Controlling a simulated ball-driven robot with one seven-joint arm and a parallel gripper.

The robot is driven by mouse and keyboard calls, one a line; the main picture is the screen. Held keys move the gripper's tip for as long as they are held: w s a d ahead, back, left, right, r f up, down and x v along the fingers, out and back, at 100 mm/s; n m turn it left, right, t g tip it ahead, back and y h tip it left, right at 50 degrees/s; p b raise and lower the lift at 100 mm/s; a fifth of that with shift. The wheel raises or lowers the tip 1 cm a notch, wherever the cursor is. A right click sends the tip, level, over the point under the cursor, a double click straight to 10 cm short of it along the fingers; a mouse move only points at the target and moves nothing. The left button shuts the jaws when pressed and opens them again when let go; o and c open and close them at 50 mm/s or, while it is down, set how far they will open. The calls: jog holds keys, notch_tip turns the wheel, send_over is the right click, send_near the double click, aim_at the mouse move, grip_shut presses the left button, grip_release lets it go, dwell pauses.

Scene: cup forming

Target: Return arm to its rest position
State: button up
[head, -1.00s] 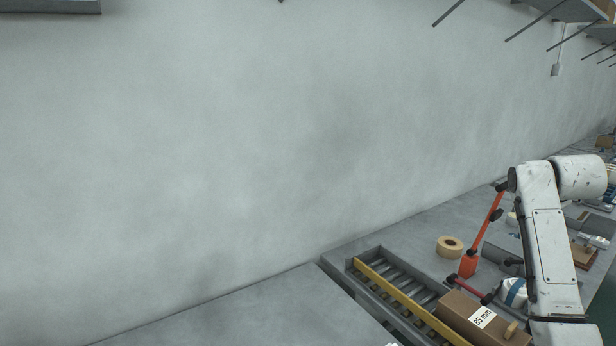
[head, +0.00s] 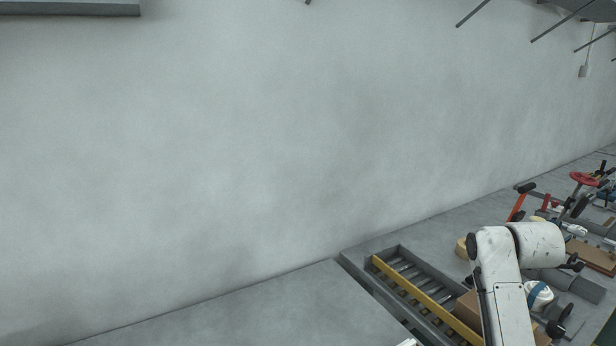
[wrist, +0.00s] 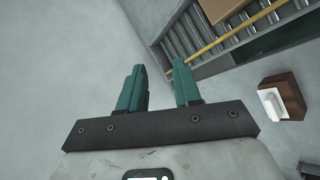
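My gripper (wrist: 158,84) shows in the wrist view with two green fingers held apart and nothing between them. Beyond the fingertips is a pale grey surface, with no object touching them. In the head view my white arm (head: 505,290) stands at the lower right, bent at its upper joint. The gripper itself is not visible in the head view.
A roller tray (head: 420,292) with a yellow rail lies left of my arm, with a cardboard box (head: 467,309) on it. The bench at lower centre (head: 260,315) is clear. A brown block (wrist: 282,97) shows in the wrist view.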

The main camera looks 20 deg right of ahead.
jog(key=s+a+f+m+y, duration=0.1)
jog(key=a+f+m+y, duration=0.1)
jog(key=a+f, duration=0.45)
jog(key=a+f+m+y, duration=0.15)
jog(key=a+f, duration=0.25)
jog(key=a, duration=0.5)
jog(key=s+a+f+m+g+y, duration=0.1)
jog(key=s+a+f+m, duration=0.1)
jog(key=s+a, duration=0.4)
jog(key=s+a+f+m+g, duration=0.1)
jog(key=s+a+f+m, duration=0.2)
jog(key=s+a, duration=0.3)
jog(key=s+a+f+m+y, duration=0.1)
jog(key=s+a+f+m, duration=0.2)
jog(key=s+a+f, duration=0.2)
jog(key=shift+s+a+g+y, duration=0.2)
jog(key=shift+s+a, duration=0.3)
jog(key=shift+a, duration=0.4)
jog(key=shift+s+a+g+y, duration=0.2)
jog(key=shift+s+a, duration=0.3)
jog(key=shift+a, duration=0.4)
jog(key=s+d+f+g, duration=0.1)
jog(key=s+f+g, duration=0.3)
jog(key=s, duration=0.6)
jog(key=shift+d+f+m, duration=0.3)
jog(key=shift+f+m, duration=0.05)
jog(key=shift+f, duration=0.55)
jog(key=shift+w, duration=0.1)
